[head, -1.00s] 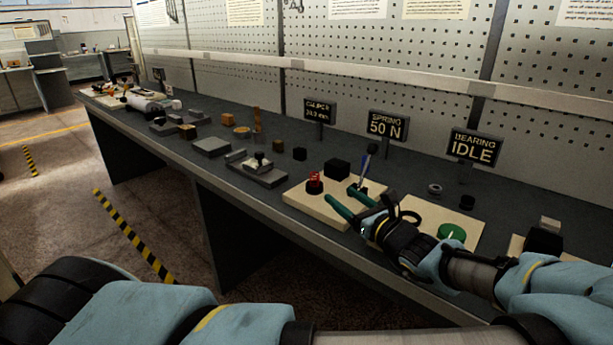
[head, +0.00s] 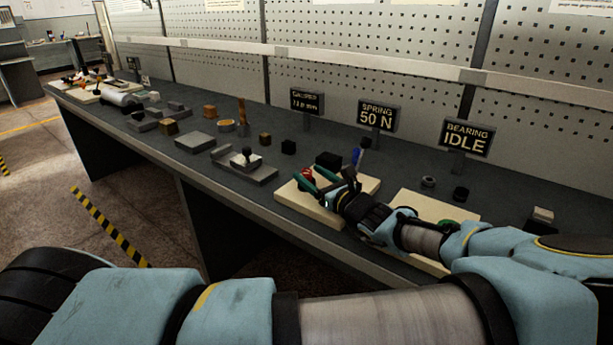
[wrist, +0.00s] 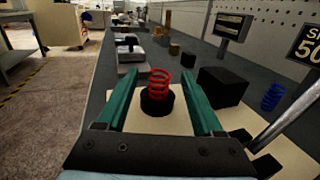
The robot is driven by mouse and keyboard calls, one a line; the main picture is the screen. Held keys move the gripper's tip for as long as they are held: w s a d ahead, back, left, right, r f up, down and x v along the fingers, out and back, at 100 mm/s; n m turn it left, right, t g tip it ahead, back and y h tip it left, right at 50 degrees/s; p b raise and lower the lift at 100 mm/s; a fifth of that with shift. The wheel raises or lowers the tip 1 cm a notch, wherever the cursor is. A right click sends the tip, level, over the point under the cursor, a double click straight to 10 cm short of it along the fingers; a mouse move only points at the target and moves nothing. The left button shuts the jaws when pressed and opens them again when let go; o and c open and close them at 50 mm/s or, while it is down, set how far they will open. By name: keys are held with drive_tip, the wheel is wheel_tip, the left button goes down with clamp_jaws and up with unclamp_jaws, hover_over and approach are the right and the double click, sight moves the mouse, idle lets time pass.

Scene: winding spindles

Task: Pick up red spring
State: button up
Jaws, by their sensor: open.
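The red spring (wrist: 160,84) stands upright on a round black base (wrist: 157,103) in the wrist view. It sits between the two green fingers of my gripper (wrist: 160,95), which are spread apart with a gap on each side of it. In the head view the red spring (head: 307,175) shows at the left of a cream board (head: 290,194), partly hidden by my gripper (head: 311,182). My gripper is open and reaches over the board from the right. Whether a finger touches the spring cannot be told from the head view.
A "SPRING 50 N" sign (head: 377,116) stands behind the board. A grey fixture with a knob (head: 245,167) is left of the board.

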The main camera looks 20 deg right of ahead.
sight(303, 169)
drive_tip(key=w, duration=0.2)
drive_tip(key=w+a+p, duration=0.1)
drive_tip(key=w, duration=0.1)
drive_tip(key=shift+w+r, duration=0.1)
drive_tip(key=shift+w, duration=0.45)
clamp_jaws()
